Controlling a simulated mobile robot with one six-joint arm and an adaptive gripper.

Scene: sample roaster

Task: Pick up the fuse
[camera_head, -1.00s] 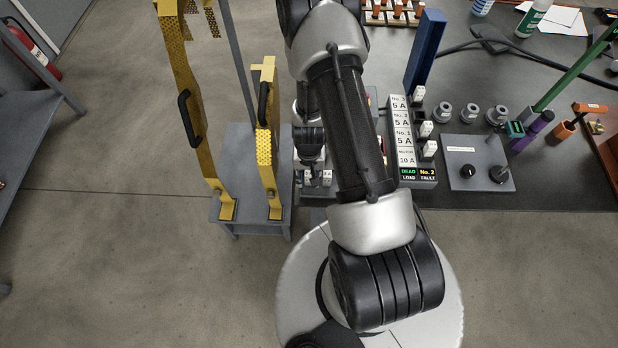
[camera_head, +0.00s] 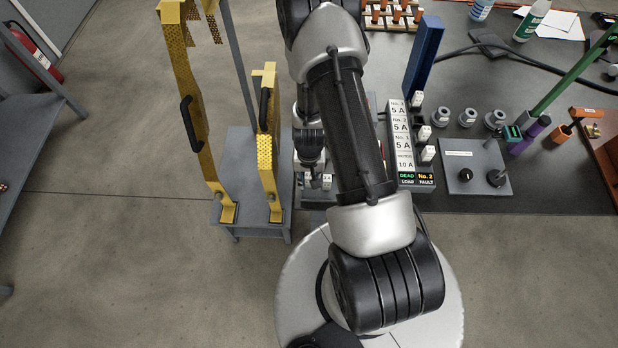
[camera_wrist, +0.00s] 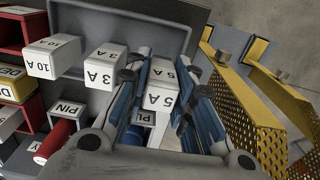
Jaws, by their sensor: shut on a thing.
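In the wrist view, a white block-shaped fuse marked 5 A (camera_wrist: 163,84) is between the two blue-padded fingers of my gripper (camera_wrist: 166,92), which is shut on it. Two more white fuses, marked 3 A (camera_wrist: 105,65) and 10 A (camera_wrist: 53,58), stand to its left along a grey holder (camera_wrist: 125,22). I cannot tell whether the held fuse is clear of the holder. In the head view, my gripper (camera_head: 311,160) points down beside the table's left end, partly hidden by my arm. A white fuse (camera_head: 327,181) shows just right of it.
A fuse panel (camera_head: 403,140) with several white fuses and a DEAD LOAD display stands right of my arm. A grey box with knobs (camera_head: 475,165) is farther right. Tall yellow perforated guards (camera_head: 268,150) stand close on the left.

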